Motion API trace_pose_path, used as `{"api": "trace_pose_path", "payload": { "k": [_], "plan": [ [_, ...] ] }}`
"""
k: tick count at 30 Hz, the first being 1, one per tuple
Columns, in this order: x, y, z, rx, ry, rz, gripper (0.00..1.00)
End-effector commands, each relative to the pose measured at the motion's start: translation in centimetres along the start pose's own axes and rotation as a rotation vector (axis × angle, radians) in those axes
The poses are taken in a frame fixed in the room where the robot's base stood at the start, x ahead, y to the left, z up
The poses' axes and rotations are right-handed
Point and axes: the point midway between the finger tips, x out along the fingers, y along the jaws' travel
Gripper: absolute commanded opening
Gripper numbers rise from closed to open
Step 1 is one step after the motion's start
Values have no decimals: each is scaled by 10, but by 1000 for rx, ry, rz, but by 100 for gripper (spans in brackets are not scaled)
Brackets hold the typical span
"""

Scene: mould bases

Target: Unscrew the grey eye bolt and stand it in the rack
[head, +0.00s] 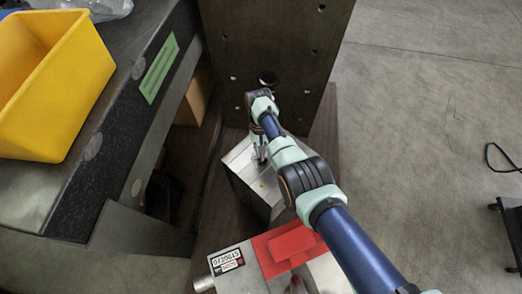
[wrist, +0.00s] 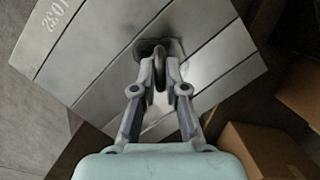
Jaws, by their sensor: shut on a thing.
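The grey eye bolt (wrist: 160,72) shows in the wrist view, its ring edge-on between my fingertips and standing over a dark recess in the top of the grey metal mould base (wrist: 85,62). Whether its thread is still in the hole is hidden. My gripper (wrist: 160,66) is shut on the ring from both sides. In the head view my gripper (head: 259,155) reaches down onto the top of the mould base (head: 262,198), and the bolt is too small to make out there. I cannot pick out the rack in either view.
A tall dark plate with holes (head: 275,45) stands behind the mould base. A block with a red part (head: 288,247) lies in front. A yellow bin (head: 62,90) sits on the dark bench at left. Cardboard boxes (wrist: 265,150) lie below right in the wrist view.

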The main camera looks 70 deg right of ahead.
Motion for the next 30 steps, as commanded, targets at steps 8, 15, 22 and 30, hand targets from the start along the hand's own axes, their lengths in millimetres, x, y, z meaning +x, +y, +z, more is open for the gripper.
{"api": "trace_pose_path", "payload": {
  "k": [8, 15, 22, 30],
  "plan": [
    [-20, 0, 5, 1, 1, 0, 0],
    [-34, 0, 8, 2, 0, 0, 0],
    [-42, 0, 11, 2, 0, 0, 0],
    [-40, 0, 10, 2, 0, 0, 0]
  ]
}}
